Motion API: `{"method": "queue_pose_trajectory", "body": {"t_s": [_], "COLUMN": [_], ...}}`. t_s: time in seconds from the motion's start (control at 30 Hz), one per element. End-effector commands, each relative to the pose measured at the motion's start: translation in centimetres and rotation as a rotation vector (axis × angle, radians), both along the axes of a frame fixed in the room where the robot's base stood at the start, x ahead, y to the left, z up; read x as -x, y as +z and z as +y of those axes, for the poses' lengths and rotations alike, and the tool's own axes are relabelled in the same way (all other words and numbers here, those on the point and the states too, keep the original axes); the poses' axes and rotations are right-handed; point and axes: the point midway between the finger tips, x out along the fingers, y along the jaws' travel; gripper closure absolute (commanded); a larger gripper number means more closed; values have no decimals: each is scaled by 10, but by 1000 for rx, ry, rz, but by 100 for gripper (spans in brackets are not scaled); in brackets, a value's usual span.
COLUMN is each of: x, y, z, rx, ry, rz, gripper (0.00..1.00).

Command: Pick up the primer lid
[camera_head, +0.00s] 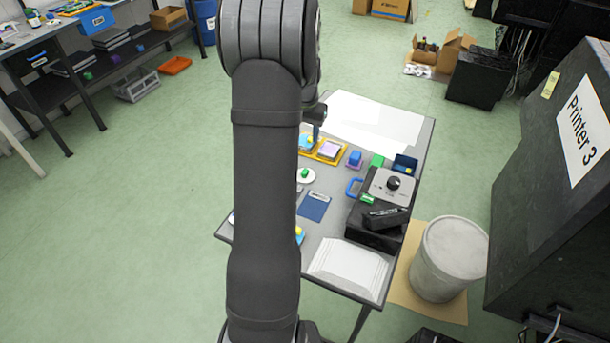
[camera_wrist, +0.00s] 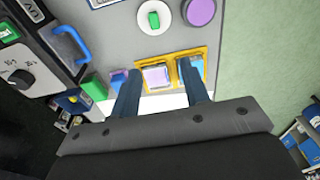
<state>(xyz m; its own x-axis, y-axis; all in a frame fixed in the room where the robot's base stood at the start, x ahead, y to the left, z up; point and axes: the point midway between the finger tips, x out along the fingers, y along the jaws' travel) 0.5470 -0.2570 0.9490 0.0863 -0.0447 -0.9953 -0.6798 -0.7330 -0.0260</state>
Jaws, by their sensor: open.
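My gripper (camera_wrist: 159,68) is open, its two dark blue fingers apart with nothing visibly held between them. In the wrist view the fingers overlap the image of a yellow tray (camera_wrist: 145,89), which holds a pink-topped square item (camera_wrist: 157,77) and a light-blue one partly hidden by the right finger. A white disc with a green knob (camera_wrist: 154,17) lies on the grey table beyond the fingertips, beside a round purple piece (camera_wrist: 201,11). The disc also shows in the head view (camera_head: 306,175). No label shows which piece is the primer lid.
A green block (camera_head: 377,160) and a blue-purple block (camera_head: 354,158) are near the tray. White paper (camera_head: 375,123) covers the far end. My arm hides the table's left part.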

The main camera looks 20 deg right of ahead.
Motion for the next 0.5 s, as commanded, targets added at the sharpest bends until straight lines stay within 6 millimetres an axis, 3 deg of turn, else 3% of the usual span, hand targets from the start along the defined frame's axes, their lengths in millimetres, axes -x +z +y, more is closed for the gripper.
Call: {"method": "queue_pose_trajectory", "body": {"t_s": [0.1,0.27,0.37,0.5], "x": [0,2,3,3], "y": [20,29,17,-12], "z": [-4,-4,-4,-4], "rx": [-28,-46,-49,-49], "ry": [-24,-37,-38,-37], "rz": [52,84,90,91], "gripper": [58,58,58,58]}}
